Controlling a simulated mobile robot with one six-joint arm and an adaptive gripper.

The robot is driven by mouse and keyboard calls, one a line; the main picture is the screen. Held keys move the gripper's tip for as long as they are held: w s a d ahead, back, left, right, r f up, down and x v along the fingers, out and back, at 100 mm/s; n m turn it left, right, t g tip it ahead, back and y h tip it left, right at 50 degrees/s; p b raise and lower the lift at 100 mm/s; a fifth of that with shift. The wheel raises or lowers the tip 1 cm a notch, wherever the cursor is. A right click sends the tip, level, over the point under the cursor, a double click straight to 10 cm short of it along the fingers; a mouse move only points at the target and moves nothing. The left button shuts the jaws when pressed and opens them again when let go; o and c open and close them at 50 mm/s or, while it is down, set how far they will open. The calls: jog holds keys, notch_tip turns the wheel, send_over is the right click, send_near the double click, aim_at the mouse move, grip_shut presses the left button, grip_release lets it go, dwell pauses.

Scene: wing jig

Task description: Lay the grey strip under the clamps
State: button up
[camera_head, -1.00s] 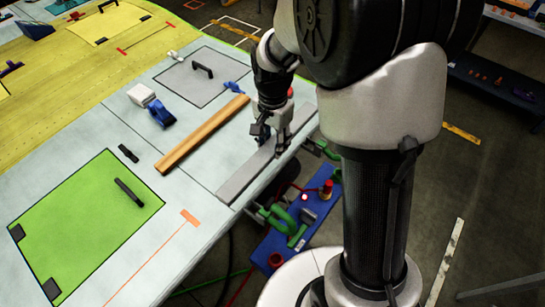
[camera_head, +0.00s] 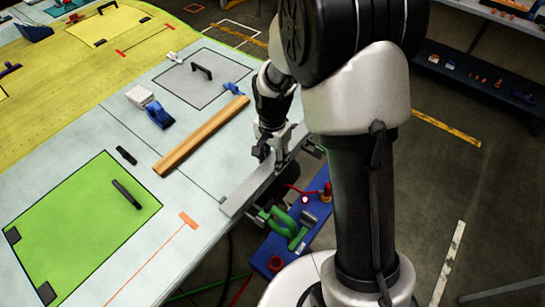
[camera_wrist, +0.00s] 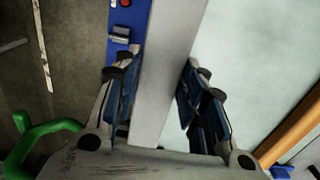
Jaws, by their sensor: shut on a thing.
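Green clamp-like pieces (camera_head: 284,226) lie below the edge, and a green part shows in the wrist view (camera_wrist: 38,145). My arm hides the strip's far end.
A wooden bar (camera_head: 200,136) lies on the pale panel (camera_head: 165,205), parallel to the strip. Blue fittings (camera_head: 158,115) and a white block (camera_head: 139,96) stand beyond it. A blue bench (camera_head: 300,217) with small parts is below the edge. A green hatch (camera_head: 85,220) lies left.

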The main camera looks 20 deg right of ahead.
aim_at(272, 161)
jog(key=shift+f, duration=0.4)
jog(key=o, duration=1.2)
notch_tip(272, 161, up, 12)
jog(key=p, duration=0.2)
jog(key=s+r+n+t, duration=0.2)
jog(key=s+r+n, duration=0.2)
jog(key=s+r, duration=0.5)
jog(key=s+r+n+t, duration=0.1)
jog(key=s+n, duration=0.1)
jog(key=s, duration=0.2)
jog(key=s+r+n, duration=0.2)
jog(key=s, duration=0.2)
jog(key=s+r+n+t, duration=0.1)
jog(key=s+n, duration=0.1)
jog(key=s, duration=0.2)
jog(key=shift+s+r+n+t, duration=0.2)
jog(key=shift+n+t, duration=0.1)
jog(key=shift+n, duration=0.1)
